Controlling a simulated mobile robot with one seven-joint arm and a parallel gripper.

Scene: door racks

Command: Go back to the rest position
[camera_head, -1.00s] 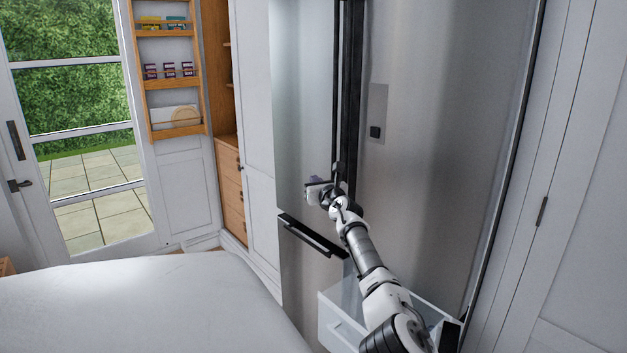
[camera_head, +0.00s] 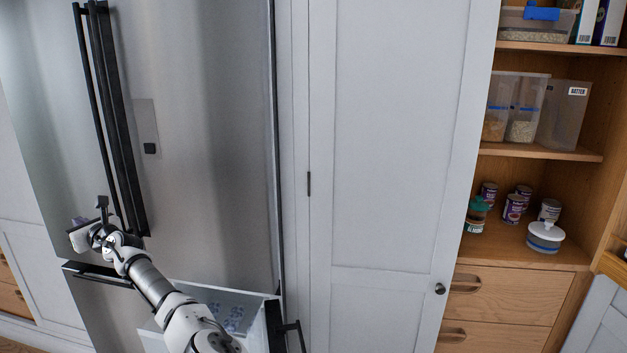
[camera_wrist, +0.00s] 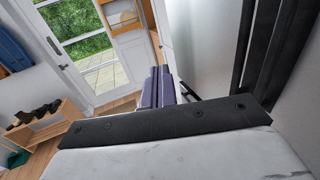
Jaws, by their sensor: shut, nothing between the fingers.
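My gripper (camera_head: 78,232) is at the lower left of the head view, in front of the steel fridge (camera_head: 205,150). It is just left of the lower end of the fridge's long black door handles (camera_head: 115,130), and I cannot tell whether it touches anything there. In the wrist view its two purple-grey fingers (camera_wrist: 165,88) lie together, shut and empty. My arm reaches up to it from the bottom of the head view. It passes over part of the open lower fridge drawer (camera_head: 260,303).
A tall white cupboard door (camera_head: 385,150) stands shut right of the fridge. Wooden shelves (camera_head: 540,152) with tins and clear containers are at the far right. The wrist view shows a glazed door (camera_wrist: 80,45) and a low wooden rack (camera_wrist: 45,128).

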